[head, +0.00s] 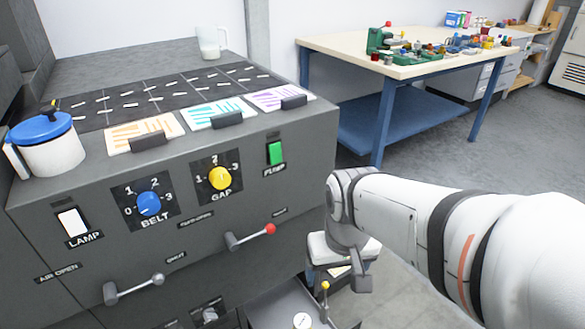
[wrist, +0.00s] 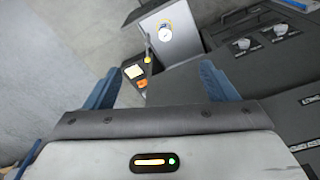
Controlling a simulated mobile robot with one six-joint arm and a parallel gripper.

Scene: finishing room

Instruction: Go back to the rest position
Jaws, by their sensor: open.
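My gripper (wrist: 158,82) is open, its two blue fingers wide apart in the wrist view with nothing held between them. In the head view my white arm reaches in from the right. Its wrist end hangs beside the front right corner of the grey machine (head: 110,265); the fingers are not clear there. Beyond the fingers in the wrist view are a yellow-tipped lever (wrist: 147,60) and a small dark box with white and orange pieces (wrist: 136,76). An open grey drawer (wrist: 186,25) holding a round white item (wrist: 166,34) lies farther off.
A red-tipped lever (head: 270,229) and a grey-tipped lever (head: 157,279) stick out of the machine front. A workbench (head: 345,47) stands behind. Floor is bare between.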

